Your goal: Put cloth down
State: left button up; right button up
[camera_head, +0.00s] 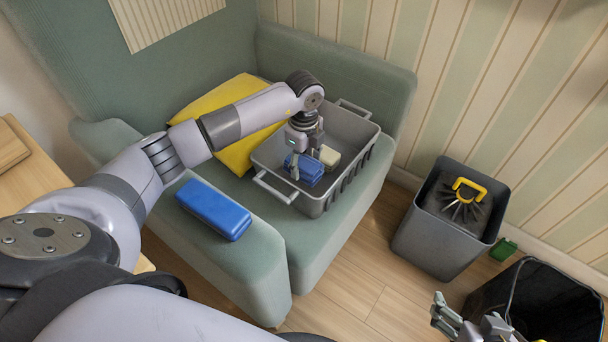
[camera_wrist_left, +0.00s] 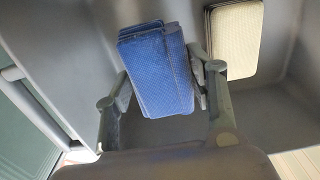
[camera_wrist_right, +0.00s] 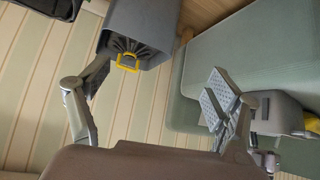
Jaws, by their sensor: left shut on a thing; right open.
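A folded blue cloth (camera_head: 305,170) is inside the grey basket (camera_head: 315,204) on the green sofa. My left gripper (camera_head: 305,160) reaches down into the basket and is shut on the cloth. In the left wrist view the cloth (camera_wrist_left: 158,68) is between the two fingers; whether it touches the basket floor I cannot tell. A pale sponge-like block (camera_wrist_left: 236,40) lies beside it in the basket. My right gripper (camera_wrist_right: 155,105) is open and empty, and it also shows low at the right of the head view (camera_head: 470,322).
A grey bin (camera_head: 440,235) with a yellow-handled brush (camera_head: 466,196) and a black bin (camera_head: 535,300) stand on the floor.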

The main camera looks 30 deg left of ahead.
aim_at(304, 172)
pick_arm(q)
notch_tip(304, 172, down, 4)
jog(key=shift+f+b, duration=0.1)
jog(key=shift+b, duration=0.45)
jog(key=shift+f, duration=0.1)
pick_arm(e)
jog(key=w+a+r+t, duration=0.1)
jog(key=w+r+t, duration=0.2)
jog(key=w+r, duration=0.1)
jog(key=shift+w+a+y, duration=0.15)
jog(key=shift+a+y, duration=0.25)
pick_arm(q)
jog(key=shift+f, duration=0.15)
jog(key=o, duration=1.1)
pick_arm(e)
jog(key=shift+w+r+t, duration=0.1)
jog(key=shift+t, duration=0.2)
